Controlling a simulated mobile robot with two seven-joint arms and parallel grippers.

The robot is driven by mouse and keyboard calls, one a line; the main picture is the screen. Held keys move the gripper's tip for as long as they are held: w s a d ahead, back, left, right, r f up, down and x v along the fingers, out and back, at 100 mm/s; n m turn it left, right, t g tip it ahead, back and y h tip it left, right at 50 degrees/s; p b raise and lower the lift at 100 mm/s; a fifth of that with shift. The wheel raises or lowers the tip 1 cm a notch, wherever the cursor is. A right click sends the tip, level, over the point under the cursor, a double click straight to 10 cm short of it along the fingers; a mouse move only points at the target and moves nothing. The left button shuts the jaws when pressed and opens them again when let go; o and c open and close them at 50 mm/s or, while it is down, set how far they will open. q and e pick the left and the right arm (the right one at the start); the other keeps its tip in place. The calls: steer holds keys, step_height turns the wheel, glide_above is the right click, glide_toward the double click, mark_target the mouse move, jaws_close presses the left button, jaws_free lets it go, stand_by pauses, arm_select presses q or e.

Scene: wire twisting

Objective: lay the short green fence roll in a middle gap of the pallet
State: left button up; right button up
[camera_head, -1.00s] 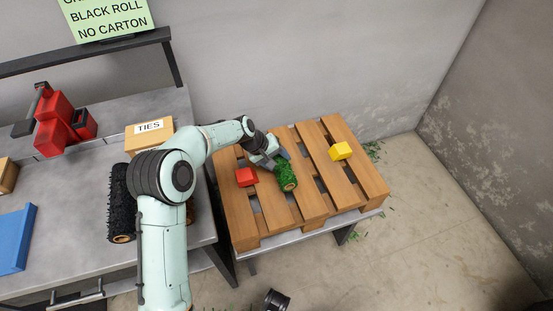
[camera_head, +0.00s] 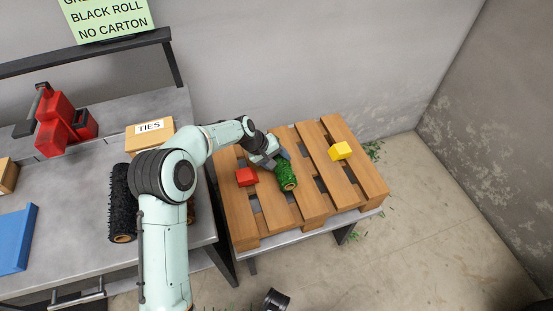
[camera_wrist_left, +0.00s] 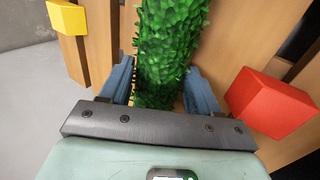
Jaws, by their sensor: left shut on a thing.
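The short green fence roll (camera_head: 286,175) is at the middle of the wooden pallet (camera_head: 240,213), lying along its slats. My left gripper (camera_head: 273,158) is shut on the roll's far end. In the left wrist view the green roll (camera_wrist_left: 168,45) runs up between the two fingers of my left gripper (camera_wrist_left: 165,85). I cannot tell whether the roll rests down in the gap or is held just above it. In the head view a dark round part at the bottom edge may belong to my right arm, but no right gripper fingers show.
A red block (camera_head: 246,176) sits on the pallet left of the roll, and a yellow block (camera_head: 340,151) sits to its right. A black roll (camera_head: 122,205) and a TIES carton (camera_head: 149,138) are on the grey bench at left. A wall stands behind the pallet.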

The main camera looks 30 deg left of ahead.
arm_select(q)
steer(key=shift+f+b, duration=0.65)
steer(key=shift+f, duration=0.5)
arm_select(e)
steer(key=shift+f, duration=0.75)
